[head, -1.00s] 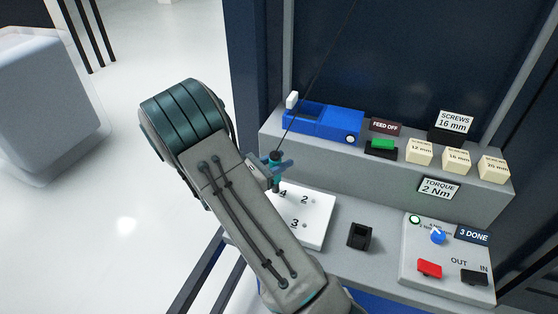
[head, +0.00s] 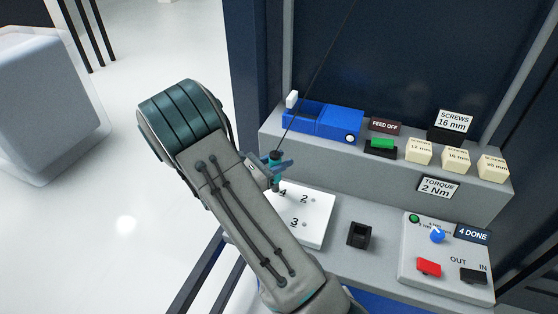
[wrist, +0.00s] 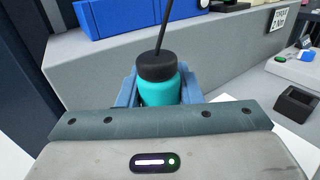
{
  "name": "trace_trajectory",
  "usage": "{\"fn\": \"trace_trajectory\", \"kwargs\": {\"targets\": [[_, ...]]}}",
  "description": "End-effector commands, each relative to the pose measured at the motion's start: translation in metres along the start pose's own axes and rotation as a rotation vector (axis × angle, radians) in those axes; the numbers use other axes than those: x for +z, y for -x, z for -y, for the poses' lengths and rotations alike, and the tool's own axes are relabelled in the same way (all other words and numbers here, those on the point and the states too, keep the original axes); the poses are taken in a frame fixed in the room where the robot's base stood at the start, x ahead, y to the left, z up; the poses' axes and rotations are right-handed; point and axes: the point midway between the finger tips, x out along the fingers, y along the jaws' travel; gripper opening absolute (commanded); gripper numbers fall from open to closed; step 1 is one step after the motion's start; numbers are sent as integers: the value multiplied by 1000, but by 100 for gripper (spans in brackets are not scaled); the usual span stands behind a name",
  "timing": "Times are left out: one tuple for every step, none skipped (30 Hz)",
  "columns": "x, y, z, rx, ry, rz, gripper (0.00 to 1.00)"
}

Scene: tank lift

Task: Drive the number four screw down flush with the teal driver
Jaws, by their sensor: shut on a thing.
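My gripper (head: 277,168) is shut on the teal driver (wrist: 160,90), whose black cap and cable show in the wrist view. In the head view the driver stands upright over the number 4 corner of the white plate (head: 313,228). The printed 4 shows beside it, but the number four screw is hidden by my gripper and arm. The screws by 2 and 3 show as small grey dots. The display (head: 473,234) reads 4 DONE, and the round lamp (head: 414,218) on the panel is green.
A blue screw feeder (head: 340,122) and a FEED OFF sign (head: 387,126) stand on the back ledge, with several cream blocks to the right. A black holder (head: 359,235) sits right of the plate. The control panel (head: 420,285) has red and black switches.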

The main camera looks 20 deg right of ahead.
Motion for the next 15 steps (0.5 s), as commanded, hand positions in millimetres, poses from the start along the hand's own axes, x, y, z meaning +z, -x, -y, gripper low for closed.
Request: {"fn": "trace_trajectory", "kwargs": {"targets": [[-3,0,1,0,6,-6,9],[-2,0,1,0,6,-6,9],[-1,0,1,0,6,-6,9],[0,0,1,0,6,-6,9],[2,0,1,0,6,-6,9],[4,0,1,0,6,-6,9],[6,1,1,0,6,-6,9],[8,1,1,0,5,-5,9],[11,1,1,0,5,-5,9],[13,1,1,0,5,-4,9],[15,1,1,0,4,-4,9],[18,1,0,0,4,-3,9],[20,1,0,0,4,-3,9],[22,1,0,0,4,-3,9],[24,1,0,0,3,-3,9]]}}
